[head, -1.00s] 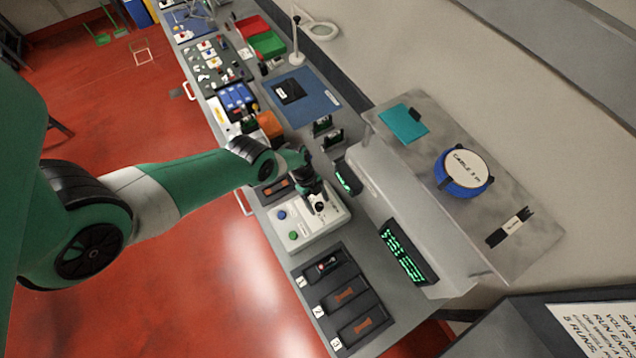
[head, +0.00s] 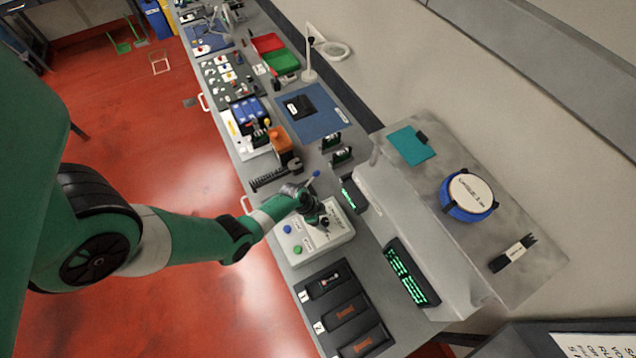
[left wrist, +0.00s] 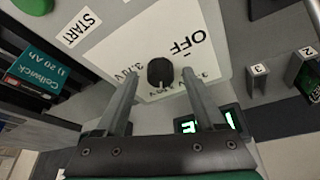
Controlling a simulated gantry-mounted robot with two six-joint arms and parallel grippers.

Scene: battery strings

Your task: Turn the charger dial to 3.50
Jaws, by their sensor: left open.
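The charger (head: 340,238) is a pale box on the bench with a blue and a green button. A light mark on the dial points toward the bottom of that picture. My left gripper (left wrist: 161,74) is open, one finger on each side of the dial; I cannot tell whether they touch it. In the head view my left gripper (head: 323,221) is over the charger and largely hides the dial. My right gripper is not in view.
A lit green display (left wrist: 208,122) is partly hidden behind my gripper. Black numbered trays (head: 345,310) stand in front of the charger, and a larger green-lit display (head: 410,275) is to the right. A grey raised shelf (head: 470,225) holds a blue cable spool (head: 468,198).

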